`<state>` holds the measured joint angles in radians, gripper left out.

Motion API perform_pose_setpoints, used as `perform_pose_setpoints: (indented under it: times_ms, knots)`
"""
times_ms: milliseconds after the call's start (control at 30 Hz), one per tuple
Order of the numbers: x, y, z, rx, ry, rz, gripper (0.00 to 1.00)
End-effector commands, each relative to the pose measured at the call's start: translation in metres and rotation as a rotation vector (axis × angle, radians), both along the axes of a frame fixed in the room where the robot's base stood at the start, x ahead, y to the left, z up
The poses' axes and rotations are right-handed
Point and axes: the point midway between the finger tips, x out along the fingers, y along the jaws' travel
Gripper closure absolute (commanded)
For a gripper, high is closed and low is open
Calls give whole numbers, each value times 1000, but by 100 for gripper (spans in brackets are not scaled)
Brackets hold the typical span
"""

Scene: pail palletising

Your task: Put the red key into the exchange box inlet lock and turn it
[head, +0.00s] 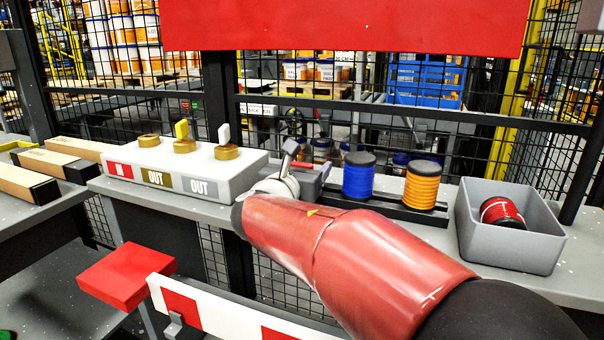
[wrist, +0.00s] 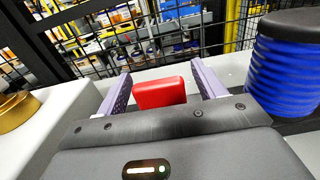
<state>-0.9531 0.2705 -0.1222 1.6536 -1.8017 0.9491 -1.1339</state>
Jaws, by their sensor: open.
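The red key (wrist: 160,93) shows in the wrist view as a red block between the two fingers of my gripper (wrist: 162,84). The fingers are open, with a gap on each side of the key. Its lower part is hidden behind the gripper body. The white exchange box (head: 185,173) stands on the shelf at left in the head view. Its inlet lock (head: 149,141), above the red IN label (head: 120,170), holds no key. The two OUT locks hold a yellow key (head: 182,129) and a white key (head: 224,134). My arm mostly hides the gripper in the head view.
A blue spool (head: 358,176) and an orange spool (head: 422,185) stand right of my gripper. A grey bin (head: 510,255) with a red-and-black spool (head: 501,212) is farther right. Mesh fencing (head: 480,150) runs behind the shelf. Cardboard-coloured boxes (head: 60,165) lie at left.

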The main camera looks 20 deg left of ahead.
Motion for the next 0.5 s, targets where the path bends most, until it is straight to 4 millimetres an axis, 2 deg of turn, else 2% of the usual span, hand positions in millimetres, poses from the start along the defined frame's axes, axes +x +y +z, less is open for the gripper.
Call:
perform_pose_setpoints:
  times_ms: [167,500]
  knots:
    - [0,0,0,0,0,0,31]
    - [0,0,0,0,0,0,75]
